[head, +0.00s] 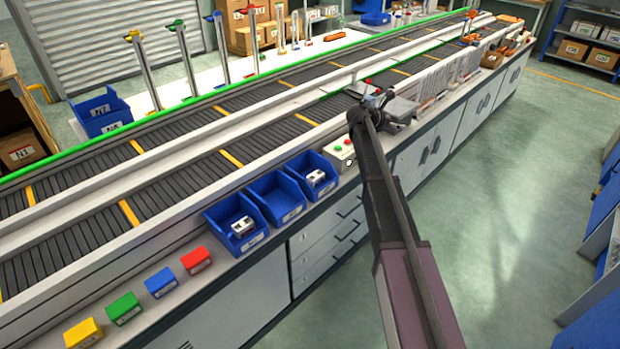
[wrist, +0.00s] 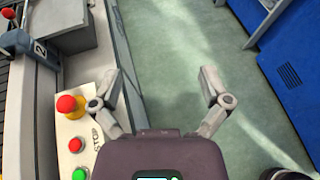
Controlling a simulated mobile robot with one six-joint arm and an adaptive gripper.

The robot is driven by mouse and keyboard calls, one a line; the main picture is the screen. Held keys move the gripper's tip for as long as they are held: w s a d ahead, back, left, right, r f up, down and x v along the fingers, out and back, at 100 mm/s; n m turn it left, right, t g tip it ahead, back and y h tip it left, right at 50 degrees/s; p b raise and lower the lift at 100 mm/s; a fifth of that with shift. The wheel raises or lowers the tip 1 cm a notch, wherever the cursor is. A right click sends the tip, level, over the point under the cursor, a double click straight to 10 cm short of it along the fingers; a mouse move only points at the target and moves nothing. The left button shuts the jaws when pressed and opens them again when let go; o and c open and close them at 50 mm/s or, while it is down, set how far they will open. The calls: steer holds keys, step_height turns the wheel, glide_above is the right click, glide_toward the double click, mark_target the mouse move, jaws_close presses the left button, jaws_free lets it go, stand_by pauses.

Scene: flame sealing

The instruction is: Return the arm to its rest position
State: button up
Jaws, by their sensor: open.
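My gripper (wrist: 160,88) shows in the wrist view with its two fingers spread wide and nothing between them. Bare green floor lies beneath the gap. The left finger overlaps the edge of a control box (wrist: 92,134) with a red stop button (wrist: 66,104) on a yellow base, a smaller red button and a green button. In the head view my arm stretches from the lower right up to the bench beside the conveyor. Its far end is near the grey equipment, and the fingers are too small there to tell apart.
A double conveyor (head: 230,150) runs along the bench. Blue bins (head: 276,197) and coloured blocks (head: 160,282) line its front edge. A grey block (wrist: 60,25) stands near the control box in the wrist view. A blue cabinet (wrist: 285,75) is at right. The floor (head: 510,190) between is clear.

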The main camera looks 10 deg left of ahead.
stand_by(0.3)
steer(key=s+d+f+m+g+y, duration=0.15)
steer(key=s+m, duration=0.25)
steer(key=s, duration=0.4)
steer(key=s+d+f+m+g+y, duration=0.1)
steer(key=s+f+m+g+y, duration=0.15)
steer(key=s+m, duration=0.4)
steer(key=s+d+f+m+g+y, duration=0.1)
steer(key=s+f+m, duration=0.2)
steer(key=s, duration=0.7)
steer(key=s+a+f+m+g+y, duration=0.1)
steer(key=s+a+m+y, duration=0.1)
steer(key=s+m, duration=0.4)
steer(key=s+a+f+m+g+y+p, duration=0.1)
steer(key=s+m, duration=0.4)
steer(key=s, duration=1)
steer(key=shift+s+a+f+m+g+y+p, duration=0.35)
steer(key=shift+a+y, duration=0.35)
steer(key=shift+y, duration=0.7)
